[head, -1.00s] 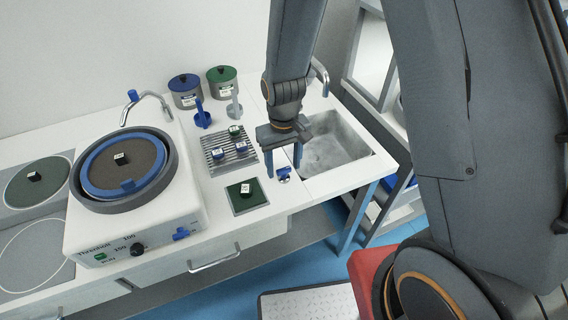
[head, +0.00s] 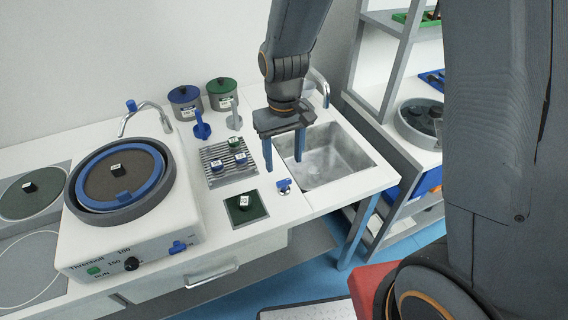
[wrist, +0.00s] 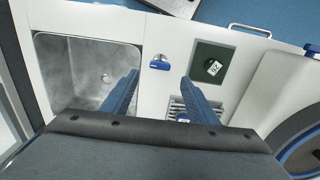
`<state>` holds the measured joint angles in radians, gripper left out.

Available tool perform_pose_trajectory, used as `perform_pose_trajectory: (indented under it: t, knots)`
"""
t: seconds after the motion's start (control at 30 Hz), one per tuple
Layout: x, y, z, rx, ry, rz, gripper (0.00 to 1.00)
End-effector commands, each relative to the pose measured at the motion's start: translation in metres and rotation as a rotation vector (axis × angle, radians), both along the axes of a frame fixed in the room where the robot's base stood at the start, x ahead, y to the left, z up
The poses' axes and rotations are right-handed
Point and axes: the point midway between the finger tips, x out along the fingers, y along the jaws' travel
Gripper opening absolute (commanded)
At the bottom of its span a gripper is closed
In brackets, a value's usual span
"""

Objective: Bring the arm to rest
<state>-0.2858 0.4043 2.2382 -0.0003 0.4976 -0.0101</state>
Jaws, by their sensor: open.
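My gripper (head: 284,168) hangs over the white counter in the head view, between the slatted rack and the sink. Its two blue fingers point down, apart, with nothing between them. In the wrist view the open gripper (wrist: 160,95) reaches over the counter, with a small blue-topped fitting (wrist: 159,62) beyond the fingertips. That fitting also shows in the head view (head: 284,186), just below the fingers. My arm comes down from the top of the head view.
A steel sink (head: 330,158) lies right of the gripper. A slatted rack (head: 217,172) with several small pieces and a green pad (head: 238,211) lie left. A polishing machine (head: 110,235) stands further left. Shelves (head: 400,165) stand at the right. Two lidded pots (head: 188,103) are behind.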

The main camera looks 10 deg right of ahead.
Motion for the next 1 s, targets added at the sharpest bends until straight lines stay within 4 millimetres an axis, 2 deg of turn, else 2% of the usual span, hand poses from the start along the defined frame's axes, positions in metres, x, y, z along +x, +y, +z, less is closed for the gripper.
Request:
perform_pose_trajectory:
  t: [0.6,0.77,0.9,1.0]
  knots:
    - [-0.001,-0.002,0.003,0.000,-0.001,-0.003,0.54]
    - [-0.014,-0.036,0.021,0.008,-0.031,-0.076,0.54]
    - [-0.037,-0.076,0.038,0.016,-0.071,-0.169,0.54]
    - [-0.056,-0.099,0.047,0.019,-0.094,-0.228,0.54]
